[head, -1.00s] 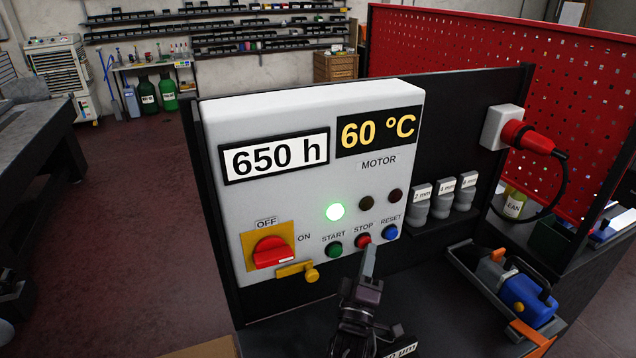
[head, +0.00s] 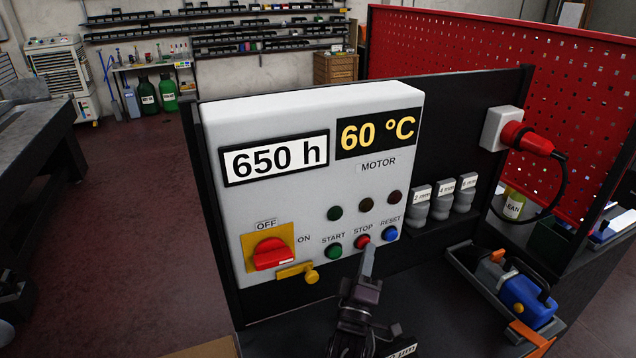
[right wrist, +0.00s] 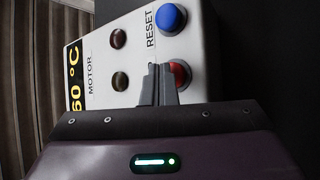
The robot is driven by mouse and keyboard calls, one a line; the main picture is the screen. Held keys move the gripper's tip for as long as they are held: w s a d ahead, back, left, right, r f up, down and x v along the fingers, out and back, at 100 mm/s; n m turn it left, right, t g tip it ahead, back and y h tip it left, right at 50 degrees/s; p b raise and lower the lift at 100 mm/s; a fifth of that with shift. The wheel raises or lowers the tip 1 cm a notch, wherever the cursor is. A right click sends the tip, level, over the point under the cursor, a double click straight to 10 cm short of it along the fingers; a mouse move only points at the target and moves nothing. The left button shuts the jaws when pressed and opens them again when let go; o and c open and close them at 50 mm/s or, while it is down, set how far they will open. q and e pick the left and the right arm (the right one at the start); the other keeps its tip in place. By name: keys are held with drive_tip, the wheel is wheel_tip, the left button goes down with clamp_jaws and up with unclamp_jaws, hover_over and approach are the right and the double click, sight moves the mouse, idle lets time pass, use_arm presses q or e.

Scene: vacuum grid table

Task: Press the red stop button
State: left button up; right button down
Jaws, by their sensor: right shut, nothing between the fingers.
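The red stop button (head: 362,241) is on the front of the white control box (head: 230,200), between the green START button (head: 334,250) and the blue RESET button (head: 390,233). My right gripper (head: 368,250) is shut and empty, with its fingertips at the lower right edge of the stop button. In the right wrist view the gripper's fingertips (right wrist: 158,70) overlap the left side of the red button (right wrist: 180,74). Whether they touch it is hard to tell. The lamps above the buttons are all dark. My left gripper is out of view.
A red rotary switch (head: 271,253) on a yellow plate and a yellow padlock-like latch (head: 298,271) sit left of the buttons. A blue tool in a tray (head: 480,275) lies to the right. A red plug (head: 525,138) is at the upper right.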

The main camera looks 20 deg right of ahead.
drive_tip(key=shift+s, duration=0.1)
drive_tip(key=s+p, duration=0.3)
drive_tip(key=s, duration=0.3)
drive_tip(key=shift+d, duration=0.4)
idle(0.6)
